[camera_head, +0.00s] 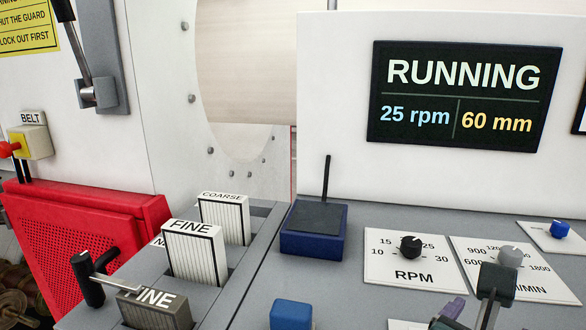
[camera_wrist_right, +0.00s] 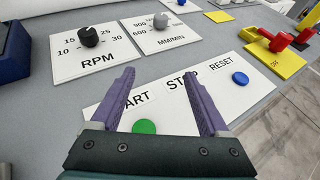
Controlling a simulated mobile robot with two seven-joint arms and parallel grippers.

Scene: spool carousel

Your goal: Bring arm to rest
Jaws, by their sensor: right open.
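My right gripper (camera_wrist_right: 158,78) is open and empty in the right wrist view, its two purple fingers apart above the START/STOP/RESET plate (camera_wrist_right: 100,108). The green START button (camera_wrist_right: 144,127) shows between the fingers and the blue RESET button (camera_wrist_right: 240,78) to their right. The STOP label is partly covered by the right finger, and its button is hidden. In the head view part of the right gripper (camera_head: 468,305) shows at the bottom right edge. The screen (camera_head: 465,97) reads RUNNING, 25 rpm, 60 mm. My left gripper is not in view.
The RPM knob (camera_head: 410,246) and MM/MIN knob (camera_head: 510,256) stand on the grey panel. A blue box (camera_head: 314,243) with an upright black rod, FINE and COARSE blocks (camera_head: 193,252) and a red guard (camera_head: 70,240) lie left. Red handles (camera_wrist_right: 278,41) stand on yellow plates at right.

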